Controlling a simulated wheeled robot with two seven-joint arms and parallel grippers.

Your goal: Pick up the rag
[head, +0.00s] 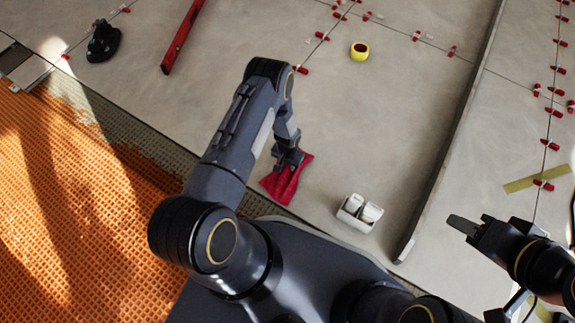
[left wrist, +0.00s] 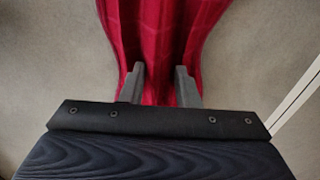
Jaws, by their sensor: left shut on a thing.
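The red rag (head: 284,183) lies on the grey tiles near the middle of the head view, its cloth bunched and creased. My left gripper (head: 290,160) is over the rag's upper part and is shut on it. In the left wrist view, folds of the rag (left wrist: 165,40) run up between and past the fingers of the left gripper (left wrist: 160,78). Whether any of the cloth is lifted off the tile cannot be told. My right gripper (head: 462,224) is at the lower right, away from the rag; its finger gap is not clear.
A long dark bar (head: 455,130) runs along the right. A red level (head: 183,36) and a black tool (head: 103,41) lie at upper left. Orange matting (head: 60,190) borders the tiles.

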